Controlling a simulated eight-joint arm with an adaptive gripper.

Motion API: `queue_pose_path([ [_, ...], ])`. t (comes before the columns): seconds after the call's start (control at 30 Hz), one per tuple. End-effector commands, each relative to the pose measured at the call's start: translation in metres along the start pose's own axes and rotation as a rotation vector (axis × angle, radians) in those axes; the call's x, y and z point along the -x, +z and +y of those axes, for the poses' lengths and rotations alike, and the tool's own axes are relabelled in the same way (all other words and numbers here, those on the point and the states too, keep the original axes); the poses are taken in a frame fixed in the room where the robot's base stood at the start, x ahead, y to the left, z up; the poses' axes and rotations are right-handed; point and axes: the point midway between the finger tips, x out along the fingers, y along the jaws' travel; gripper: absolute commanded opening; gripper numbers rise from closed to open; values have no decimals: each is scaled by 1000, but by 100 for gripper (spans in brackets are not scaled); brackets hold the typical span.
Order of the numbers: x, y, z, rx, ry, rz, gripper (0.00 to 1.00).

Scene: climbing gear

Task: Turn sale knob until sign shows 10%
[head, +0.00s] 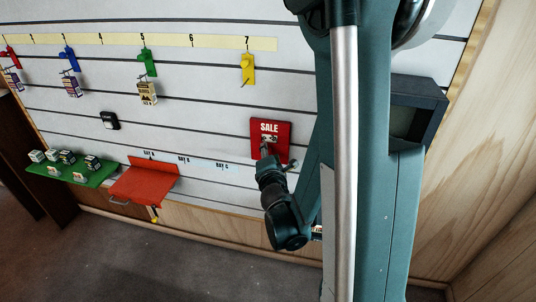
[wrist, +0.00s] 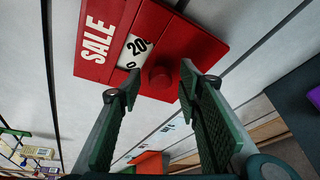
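The red sale sign (head: 284,128) hangs on the slatted wall. In the wrist view the sign (wrist: 190,48) is tilted, and its white window (wrist: 133,48) shows "20" with part of another figure at the edge. The round red knob (wrist: 161,77) sits beside the window. My gripper (wrist: 159,76) is open, with one finger on each side of the knob and a gap showing on both sides. I cannot tell how deep the knob sits between the fingertips. In the head view my gripper (head: 266,149) is at the sign's lower part and hides the knob.
A red-orange tray (head: 145,186) and a green shelf (head: 75,174) with small boxes are low on the wall to the left. A yellow hook (head: 247,68) hangs above the sign. A dark box (head: 418,112) is at the right, partly behind my arm.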

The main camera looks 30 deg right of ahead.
Motion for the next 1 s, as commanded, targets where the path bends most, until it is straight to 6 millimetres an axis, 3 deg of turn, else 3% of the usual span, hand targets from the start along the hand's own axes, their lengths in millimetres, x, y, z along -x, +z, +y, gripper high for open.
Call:
queue_pose_path([
  [1.0, 102, 0, 0, 0, 0, 2, 35],
])
